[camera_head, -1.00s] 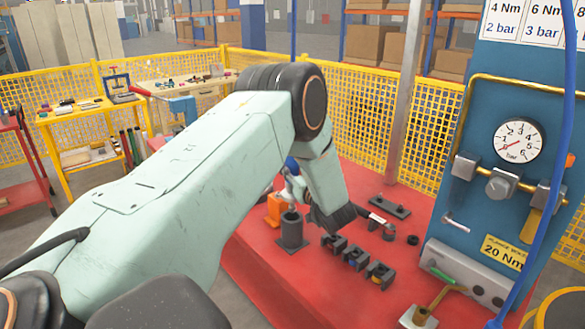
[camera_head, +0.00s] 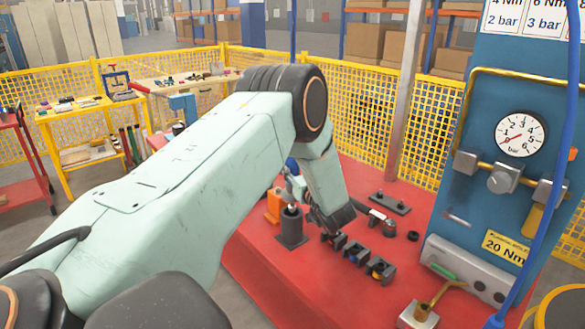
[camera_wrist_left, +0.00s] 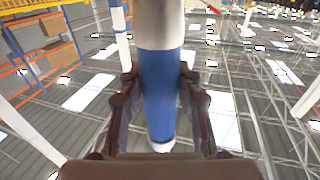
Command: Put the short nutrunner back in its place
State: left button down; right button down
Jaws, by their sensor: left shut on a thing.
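The short nutrunner is a blue cylinder (camera_wrist_left: 160,105) with a pale metal section, upright between my fingers in the left wrist view. In the head view a blue part of it (camera_head: 291,163) shows behind my left forearm. My left gripper (camera_wrist_left: 160,95) is shut on its blue body. In the head view the gripper (camera_head: 295,184) is largely hidden by my wrist. A dark grey cup-like holder (camera_head: 291,232) stands on the red table just below. A small light part shows at its mouth; I cannot tell whether it is inside. My right gripper is not in view.
An orange block (camera_head: 273,205) stands left of the holder. Several dark clamp-like blocks (camera_head: 356,254) sit to its right, close to my wrist. The red table (camera_head: 290,283) is bare in front. A blue gauge panel (camera_head: 470,140) rises at the right.

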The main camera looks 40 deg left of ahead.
pick_arm(q)
jog(key=shift+f+b, duration=2)
jog(key=shift+f, duration=0.55)
dwell(0.9)
jog(key=c, duration=0.8)
grip_release()
jog(key=shift+c, duration=0.2)
jog(key=shift+f, duration=0.2)
jog(key=v, duration=1.2)
jog(key=shift+r, duration=0.15)
jog(key=shift+s, duration=0.1)
